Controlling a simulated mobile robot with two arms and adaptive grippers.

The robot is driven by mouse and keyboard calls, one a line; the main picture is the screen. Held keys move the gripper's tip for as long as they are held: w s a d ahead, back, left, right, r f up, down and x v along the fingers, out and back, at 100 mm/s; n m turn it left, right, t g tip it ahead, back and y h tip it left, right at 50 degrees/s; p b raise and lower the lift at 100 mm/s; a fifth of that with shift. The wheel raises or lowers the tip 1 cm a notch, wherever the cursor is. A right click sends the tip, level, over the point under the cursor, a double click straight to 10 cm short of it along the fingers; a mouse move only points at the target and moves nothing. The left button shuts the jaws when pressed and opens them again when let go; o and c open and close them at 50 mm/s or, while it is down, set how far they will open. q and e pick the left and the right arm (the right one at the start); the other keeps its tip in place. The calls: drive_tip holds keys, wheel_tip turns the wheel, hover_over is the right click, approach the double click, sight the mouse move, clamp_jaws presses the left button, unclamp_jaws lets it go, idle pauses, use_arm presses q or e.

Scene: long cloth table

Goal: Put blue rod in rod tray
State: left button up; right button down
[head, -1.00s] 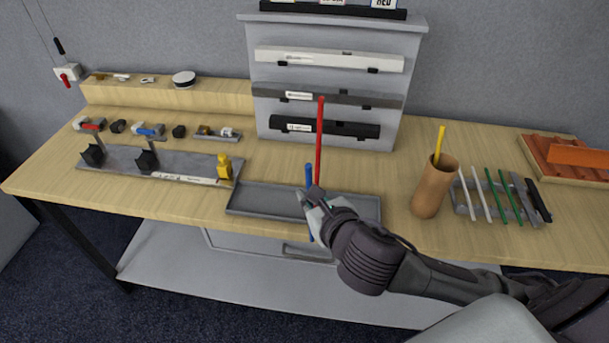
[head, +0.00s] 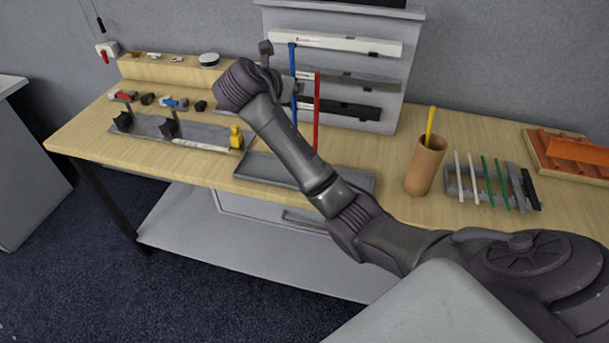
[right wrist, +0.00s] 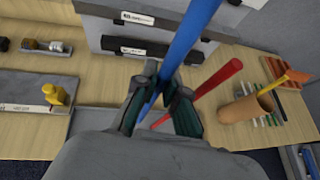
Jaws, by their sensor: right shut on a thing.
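The blue rod (head: 294,78) is long and thin, and stands nearly upright in the head view, above the back of the table. My right gripper (head: 292,90) is shut on it; the right wrist view shows the blue rod (right wrist: 186,42) between the two fingers (right wrist: 160,100). Its lower end is partly hidden. A shallow grey tray (head: 262,168) lies at the table's front edge, partly covered by my right arm. A red rod (head: 317,112) stands upright near the tray's back edge; whether it touches the tray is unclear. My left gripper is out of view.
A grey shelf board (head: 385,125) with long boxes stands behind. A brown cup (head: 424,168) holds a yellow rod. Right of it, a grey rack (head: 460,182) carries several thin rods. A grey plate with black blocks and a yellow piece (head: 236,137) lies left of the tray.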

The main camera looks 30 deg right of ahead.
drive_tip(key=shift+w+a+r+m+g, duration=0.1)
drive_tip(key=shift+w+m+g, duration=0.15)
drive_tip(key=shift+m+g, duration=0.3)
wheel_tip(320, 180, down, 10)
drive_tip(key=p, duration=0.1)
drive_tip(key=shift+r+p, duration=0.15)
drive_tip(key=shift+p, duration=0.25)
drive_tip(key=c, duration=1.2)
unclamp_jaws()
drive_tip(key=shift+w, duration=0.1)
drive_tip(key=shift+c, duration=0.2)
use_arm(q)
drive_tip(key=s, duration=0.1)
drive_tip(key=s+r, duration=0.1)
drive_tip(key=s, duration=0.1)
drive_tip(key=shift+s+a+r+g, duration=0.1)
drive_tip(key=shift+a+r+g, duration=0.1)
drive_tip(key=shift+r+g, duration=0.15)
